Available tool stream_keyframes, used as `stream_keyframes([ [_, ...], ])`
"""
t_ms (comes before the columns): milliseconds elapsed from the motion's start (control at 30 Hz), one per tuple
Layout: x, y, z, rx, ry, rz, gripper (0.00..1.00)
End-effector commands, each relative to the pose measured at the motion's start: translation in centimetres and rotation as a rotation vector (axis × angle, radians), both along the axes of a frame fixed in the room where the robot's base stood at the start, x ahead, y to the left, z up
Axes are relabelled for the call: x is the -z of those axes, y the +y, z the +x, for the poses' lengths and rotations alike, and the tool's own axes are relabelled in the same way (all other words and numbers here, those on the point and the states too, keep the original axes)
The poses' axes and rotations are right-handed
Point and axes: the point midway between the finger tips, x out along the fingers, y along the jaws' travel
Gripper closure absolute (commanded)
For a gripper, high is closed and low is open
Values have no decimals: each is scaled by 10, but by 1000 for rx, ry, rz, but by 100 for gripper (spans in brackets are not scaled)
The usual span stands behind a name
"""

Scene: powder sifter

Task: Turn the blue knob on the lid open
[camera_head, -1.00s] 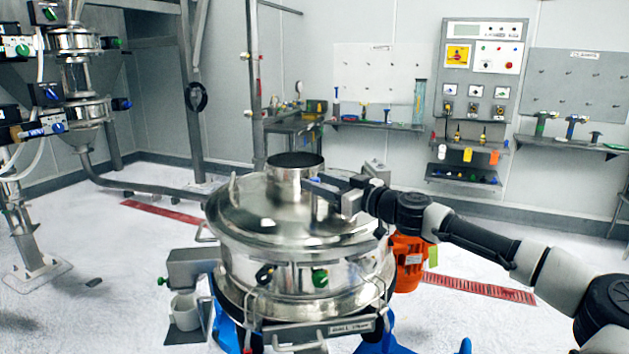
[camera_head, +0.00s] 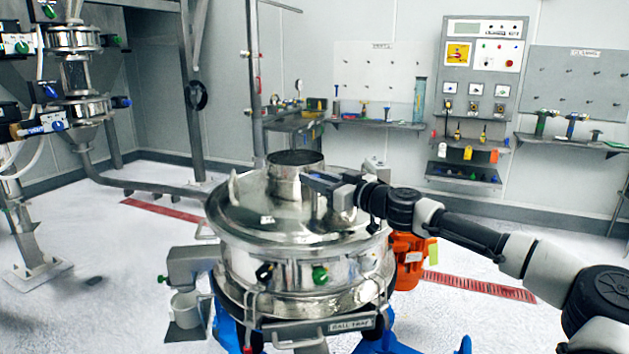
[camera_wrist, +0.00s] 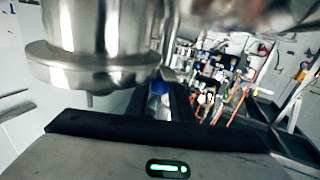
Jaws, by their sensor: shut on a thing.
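The round steel lid (camera_head: 255,226) sits on top of the sifter drum (camera_head: 293,275) and has an upright steel collar (camera_head: 296,180). My gripper (camera_head: 318,181) reaches in from the right and lies level just above the lid, beside the collar. In the wrist view, the blue knob (camera_wrist: 159,87) shows between my dark fingers, close to the collar's steel flange (camera_wrist: 92,70). My gripper is shut on the knob. In the head view the fingers hide the knob, and its turn angle cannot be read.
An orange motor (camera_head: 407,262) stands to the drum's right, under my arm. A white cup (camera_head: 186,309) sits below the spout at the left. A control panel (camera_head: 482,90) and tool shelves line the back wall. The floor on both sides is mostly clear.

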Motion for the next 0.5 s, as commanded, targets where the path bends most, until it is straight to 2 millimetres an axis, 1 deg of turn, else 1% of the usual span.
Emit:
stream_keyframes([
  [33, 4, 1, -1, 14, -3, -3, 100],
  [200, 6, 1, -1, 104, -6, -7, 100],
  [500, 2, 1, -1, 287, -8, -9, 100],
])
